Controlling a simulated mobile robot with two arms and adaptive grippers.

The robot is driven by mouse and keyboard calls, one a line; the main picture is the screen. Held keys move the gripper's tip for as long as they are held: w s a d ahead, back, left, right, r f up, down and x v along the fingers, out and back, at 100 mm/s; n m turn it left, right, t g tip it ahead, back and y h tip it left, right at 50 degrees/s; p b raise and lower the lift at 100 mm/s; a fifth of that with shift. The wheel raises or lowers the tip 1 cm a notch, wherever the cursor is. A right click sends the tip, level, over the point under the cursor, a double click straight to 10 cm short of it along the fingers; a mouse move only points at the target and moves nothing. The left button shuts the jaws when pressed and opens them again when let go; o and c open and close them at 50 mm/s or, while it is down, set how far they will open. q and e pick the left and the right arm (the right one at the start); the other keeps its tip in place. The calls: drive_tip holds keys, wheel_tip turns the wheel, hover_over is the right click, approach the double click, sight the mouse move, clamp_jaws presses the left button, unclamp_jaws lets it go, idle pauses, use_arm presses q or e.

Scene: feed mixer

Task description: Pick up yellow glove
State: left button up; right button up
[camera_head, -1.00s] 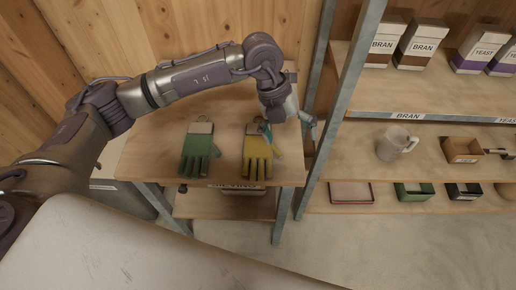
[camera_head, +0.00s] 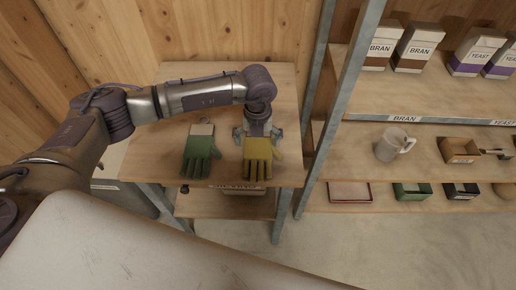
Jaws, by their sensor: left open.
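The yellow glove (camera_head: 258,160) lies flat on the wooden table, fingers toward the front edge. A green glove (camera_head: 199,152) lies to its left. My left gripper (camera_head: 258,134) is open over the yellow glove's cuff end, one finger to each side of it. The gripper hides most of the cuff. I cannot tell whether the fingers touch the glove or the table. My right gripper is not in view.
The wooden table (camera_head: 155,150) has free room behind the gloves. A metal shelf post (camera_head: 336,115) stands close on the right. Beyond it, shelves hold bran and yeast boxes, a jug (camera_head: 393,145) and small trays.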

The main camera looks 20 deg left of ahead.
sight(258, 150)
use_arm(q)
drive_tip(key=shift+f, duration=1.65)
drive_tip(key=shift+c, duration=0.3)
drive_tip(key=c, duration=0.8)
drive_tip(key=shift+c, duration=0.2)
drive_tip(key=shift+r, duration=0.15)
